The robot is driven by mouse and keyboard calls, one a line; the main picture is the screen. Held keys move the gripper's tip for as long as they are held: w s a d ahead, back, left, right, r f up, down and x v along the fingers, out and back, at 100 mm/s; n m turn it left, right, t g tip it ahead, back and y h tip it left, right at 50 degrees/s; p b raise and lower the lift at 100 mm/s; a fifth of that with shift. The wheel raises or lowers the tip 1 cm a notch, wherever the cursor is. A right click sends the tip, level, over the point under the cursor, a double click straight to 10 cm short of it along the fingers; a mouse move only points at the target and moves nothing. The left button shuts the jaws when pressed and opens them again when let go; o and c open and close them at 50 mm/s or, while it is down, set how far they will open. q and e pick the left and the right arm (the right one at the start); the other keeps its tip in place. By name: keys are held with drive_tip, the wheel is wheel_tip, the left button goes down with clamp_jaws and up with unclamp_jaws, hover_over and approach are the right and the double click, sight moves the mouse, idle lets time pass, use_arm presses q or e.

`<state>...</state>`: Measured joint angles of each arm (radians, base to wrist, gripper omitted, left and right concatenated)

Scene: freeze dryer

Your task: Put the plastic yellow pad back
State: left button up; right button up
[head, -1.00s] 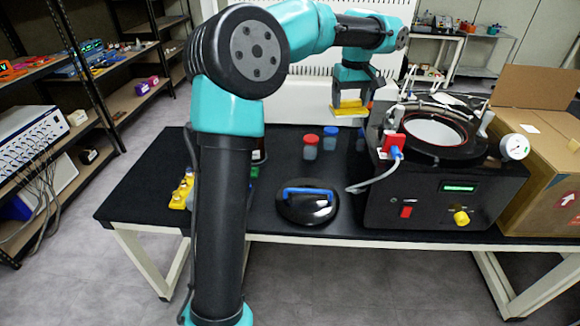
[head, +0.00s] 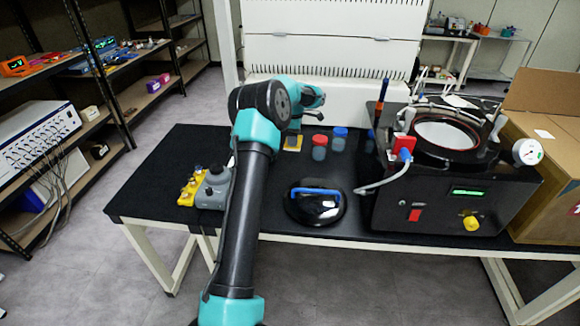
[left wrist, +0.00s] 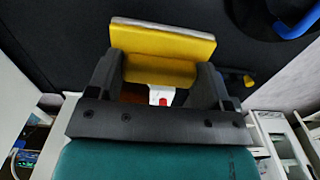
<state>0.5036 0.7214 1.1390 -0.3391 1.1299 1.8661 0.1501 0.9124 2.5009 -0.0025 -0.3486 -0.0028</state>
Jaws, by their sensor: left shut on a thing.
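The yellow pad (left wrist: 163,42) is clamped between the two dark fingers of my left gripper (left wrist: 158,78) in the left wrist view. It has a wide yellow top with a pale edge and a narrower yellow block between the fingers. I cannot tell whether the pad touches the table. My right gripper is not in view.
A red-capped jar (head: 319,150) and a blue-capped jar (head: 339,142) stand right of the pad. A black lid with a blue handle (head: 316,210) lies in front. The freeze dryer (head: 440,210) stands right, a grey-yellow device (head: 213,190) left. The table's back left is clear.

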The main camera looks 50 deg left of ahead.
use_arm(q)
drive_tip(key=shift+s+a+f, duration=0.15)
drive_tip(key=shift+a+f, duration=0.35)
drive_tip(key=shift+f, duration=0.1)
drive_tip(key=shift+f, duration=3.1)
drive_tip(key=shift+f, duration=1.85)
drive_tip(key=shift+f, duration=0.15)
drive_tip(key=o, duration=0.9)
